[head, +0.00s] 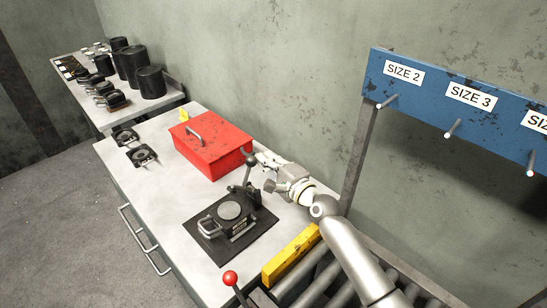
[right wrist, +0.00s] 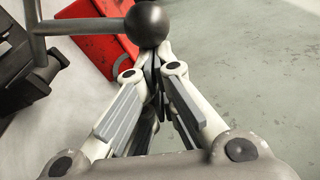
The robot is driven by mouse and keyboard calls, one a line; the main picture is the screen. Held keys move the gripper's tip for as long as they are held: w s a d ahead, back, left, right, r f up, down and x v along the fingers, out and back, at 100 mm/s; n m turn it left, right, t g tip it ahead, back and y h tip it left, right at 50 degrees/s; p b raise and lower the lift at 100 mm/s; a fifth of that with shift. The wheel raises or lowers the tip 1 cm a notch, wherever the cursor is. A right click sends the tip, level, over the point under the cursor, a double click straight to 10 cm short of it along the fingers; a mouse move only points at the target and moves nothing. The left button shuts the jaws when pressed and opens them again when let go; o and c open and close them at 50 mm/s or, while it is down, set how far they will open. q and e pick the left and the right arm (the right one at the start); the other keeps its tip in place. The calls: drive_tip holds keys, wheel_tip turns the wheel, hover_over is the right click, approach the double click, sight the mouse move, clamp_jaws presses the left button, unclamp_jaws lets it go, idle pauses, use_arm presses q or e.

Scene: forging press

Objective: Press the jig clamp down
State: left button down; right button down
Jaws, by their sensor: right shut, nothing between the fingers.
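The jig clamp stands on a dark base plate (head: 262,224) on the grey bench, with a round grey disc (head: 230,210) in its fixture. Its lever rises steeply and ends in a dark ball knob (head: 250,160). In the right wrist view the knob (right wrist: 147,25) lies just past my fingertips, with the lever bar (right wrist: 75,26) running left from it. My right gripper (head: 262,164) is shut and empty, right beside the knob at its right. I cannot tell whether the fingers touch the knob. My left gripper is out of view.
A red toolbox (head: 213,150) stands close behind the clamp. A yellow block (head: 291,255) and a roller conveyor (head: 320,285) lie to the right. A red-knobbed lever (head: 230,278) is in front. A blue peg rack (head: 450,100) stands at the right.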

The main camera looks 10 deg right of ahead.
drive_tip(key=s+a+n, duration=0.1)
drive_tip(key=n, duration=0.1)
drive_tip(key=s+a+n, duration=0.1)
drive_tip(key=a, duration=0.1)
drive_tip(key=s+a+n, duration=0.1)
drive_tip(key=n, duration=0.1)
drive_tip(key=shift+a+r+n+t+y, duration=0.25)
drive_tip(key=shift+r+n+t+y, duration=0.05)
drive_tip(key=shift+r, duration=0.05)
drive_tip(key=shift+s+a+f+n+y+b, duration=0.2)
drive_tip(key=shift+s+a+n, duration=0.25)
drive_tip(key=shift+a+n, duration=0.35)
drive_tip(key=shift+s+a+f+n+y+b, duration=0.15)
drive_tip(key=shift+s+a+n, duration=0.35)
drive_tip(key=shift+n, duration=0.5)
drive_tip(key=shift+a+f, duration=0.1)
drive_tip(key=shift+f, duration=0.05)
drive_tip(key=shift+f, duration=0.1)
approach(250, 165)
drive_tip(key=s+a+f, duration=0.1)
drive_tip(key=s, duration=0.4)
drive_tip(key=shift+w+a+f, duration=0.1)
drive_tip(key=shift+w+a, duration=0.05)
drive_tip(key=shift+a, duration=0.05)
